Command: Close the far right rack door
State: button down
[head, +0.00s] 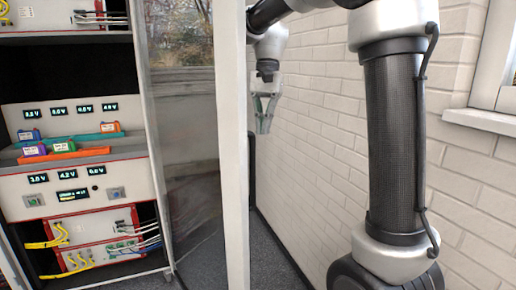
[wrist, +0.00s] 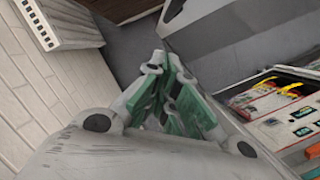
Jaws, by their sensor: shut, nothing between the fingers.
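The rack door (head: 188,150) stands open in the head view, a glass panel with a white frame post (head: 233,150) that reaches toward me. It hangs at the right side of the rack (head: 75,178), whose inside is exposed. My gripper (head: 264,128) is on the other side of the door, between its frame post and the brick wall. The gripper's fingers are shut and empty, pointing down. In the wrist view the gripper (wrist: 172,92) shows shut with green pads. Whether it touches the door cannot be told.
A white brick wall (head: 325,130) runs along the right, with a window sill (head: 495,121) at the far right. The rack holds several battery modules, displays and cables. Grey floor (head: 268,262) shows in the narrow gap between door and wall.

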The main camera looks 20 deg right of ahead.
jog(key=s+a+f, duration=0.3)
jog(key=s+f, duration=0.1)
jog(key=shift+f, duration=0.3)
jog(key=shift+a, duration=0.2)
